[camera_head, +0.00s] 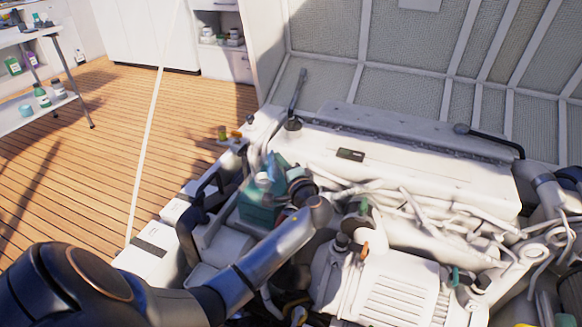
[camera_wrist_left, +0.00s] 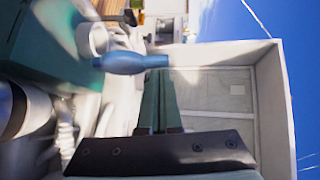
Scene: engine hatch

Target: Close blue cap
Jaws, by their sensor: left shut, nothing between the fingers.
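The blue cap (camera_wrist_left: 130,63) shows in the left wrist view as a blue, tapered piece beside a white round neck (camera_wrist_left: 97,38) on a dark teal tank (camera_wrist_left: 50,45). The cap sticks out to the side of the neck and does not appear to cover it. In the head view the teal tank (camera_head: 257,207) stands left of the engine, partly behind my left arm. My left gripper (camera_wrist_left: 158,92) is shut and empty, its teal fingers side by side just below the cap's tip in the wrist view. I cannot tell whether they touch it. My right gripper is not in view.
The white engine block (camera_head: 400,290) with pipes and hoses fills the right of the head view. The raised hatch lid (camera_head: 400,50) stands behind it. A shelf with bottles (camera_head: 45,105) is at far left, with open wooden floor (camera_head: 95,150) between.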

